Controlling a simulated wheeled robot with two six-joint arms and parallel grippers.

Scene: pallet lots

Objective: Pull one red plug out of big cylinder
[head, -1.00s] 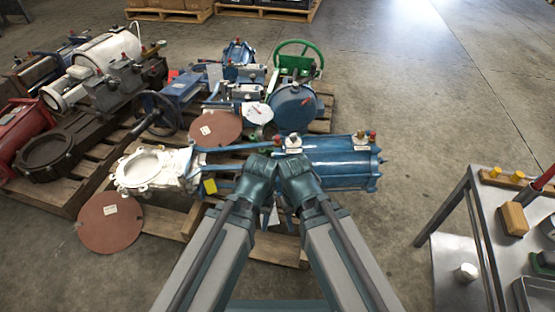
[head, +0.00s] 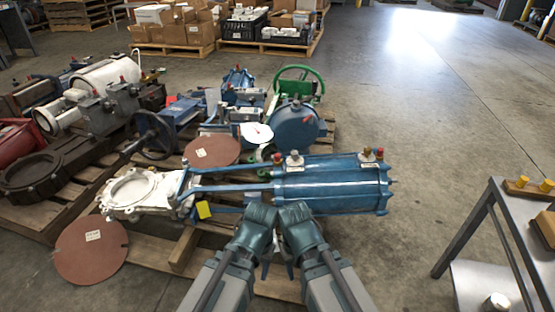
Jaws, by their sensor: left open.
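The big blue cylinder (head: 330,185) lies on its side on a pallet in the middle of the head view, joined by blue rods to a white valve body (head: 140,193). One red plug (head: 379,153) stands on top near its right end, beside a yellow-brown fitting (head: 366,153). Another red plug (head: 277,158) is on top near its left end, beside a silver fitting (head: 294,159). My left gripper (head: 262,214) and my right gripper (head: 293,212) are side by side just in front of the cylinder, apart from both plugs. The left is open; the right one's fingers are not clear.
Other valves, a green handwheel (head: 299,80) and a dark handwheel (head: 154,135) crowd the pallets behind and left. A brown disc (head: 90,250) leans at the left front. A metal cart (head: 490,240) stands at right. The floor between cylinder and cart is clear.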

